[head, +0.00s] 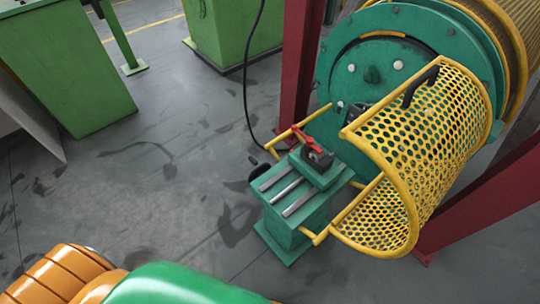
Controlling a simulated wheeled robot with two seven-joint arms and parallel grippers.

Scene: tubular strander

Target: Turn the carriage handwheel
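The carriage (319,175) is a green block on a green pedestal with pale slide rails, in the middle of the head view. A dark block with a red lever (303,137) sits on top of it. A dark round part (259,172) at the left side of the pedestal looks like the handwheel; it is small and partly hidden, so its rim and handle are not clear. Neither of my grippers is in view, and nothing is seen touching the carriage.
A yellow perforated guard (415,150) with a black handle stands right of the carriage, before the large green drum (385,60). Yellow bars flank the pedestal. Red posts (300,60) stand behind and right. Green cabinets (65,65) are at the upper left. Floor left of the pedestal is clear.

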